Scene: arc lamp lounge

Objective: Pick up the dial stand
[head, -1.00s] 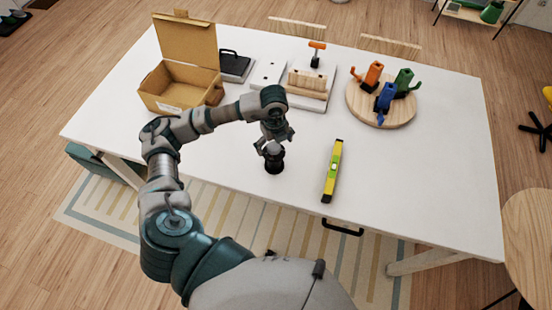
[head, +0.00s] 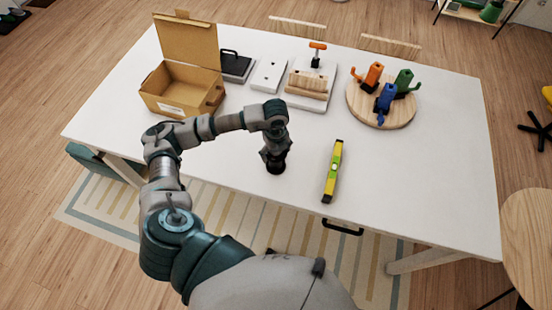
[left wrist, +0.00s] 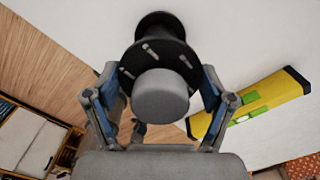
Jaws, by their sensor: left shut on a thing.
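The dial stand (head: 276,167) is a small dark round stand upright on the white table (head: 410,180) near its front edge. The gripper hides most of the stand in the head view. In the left wrist view the fingers (left wrist: 158,95) flank the disc. My right gripper is not in view.
A yellow-green spirit level (head: 333,170) lies just right of the stand. Behind are an open cardboard box (head: 185,90), a dark case (head: 236,66), a white plate (head: 268,75), a wooden block fixture (head: 307,85) and a round board (head: 370,110) with coloured clamps.

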